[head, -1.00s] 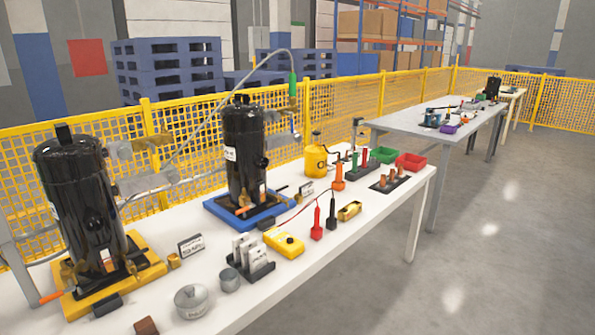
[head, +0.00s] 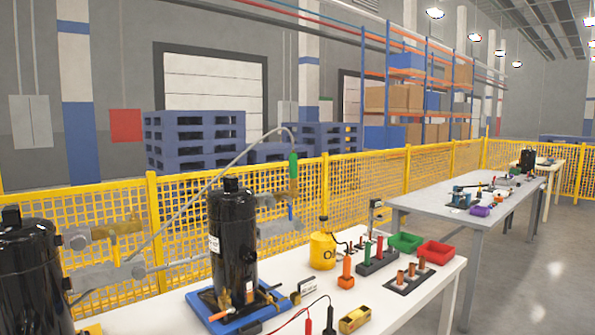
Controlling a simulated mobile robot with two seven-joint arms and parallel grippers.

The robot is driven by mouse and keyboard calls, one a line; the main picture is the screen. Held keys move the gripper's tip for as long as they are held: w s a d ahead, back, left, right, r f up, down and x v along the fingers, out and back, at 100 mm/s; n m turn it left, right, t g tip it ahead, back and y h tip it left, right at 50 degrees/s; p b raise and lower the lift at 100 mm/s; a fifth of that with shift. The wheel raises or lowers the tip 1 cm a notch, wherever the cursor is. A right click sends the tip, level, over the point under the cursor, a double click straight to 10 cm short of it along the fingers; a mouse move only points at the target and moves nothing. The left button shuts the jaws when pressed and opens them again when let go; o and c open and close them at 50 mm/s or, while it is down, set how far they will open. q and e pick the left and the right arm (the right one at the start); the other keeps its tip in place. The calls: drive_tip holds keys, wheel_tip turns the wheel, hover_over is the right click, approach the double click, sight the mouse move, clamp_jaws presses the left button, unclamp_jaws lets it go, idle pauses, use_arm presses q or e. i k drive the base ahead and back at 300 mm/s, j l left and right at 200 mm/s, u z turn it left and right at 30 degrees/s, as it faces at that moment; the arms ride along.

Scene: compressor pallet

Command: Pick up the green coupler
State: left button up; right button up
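A green coupler (head: 293,168) hangs upright at the end of a grey hose (head: 240,152) that arcs up and over. It sits just above a brass fitting (head: 292,197), to the upper right of the black compressor (head: 233,235) on the blue base. I cannot tell whether it is joined to the fitting. Neither of my grippers shows in the head view.
A second black compressor (head: 30,270) stands at the lower left, cut off by the frame. A yellow mesh fence (head: 355,190) runs behind.

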sight(293, 156)
drive_tip(key=i+l, duration=0.35)
drive_tip(key=i+l+u, duration=0.15)
drive_tip(key=i+l, duration=0.2)
drive_tip(key=l, duration=0.2)
drive_tip(key=i+l, duration=0.35)
drive_tip(key=l, duration=0.15)
drive_tip(key=u, duration=0.05)
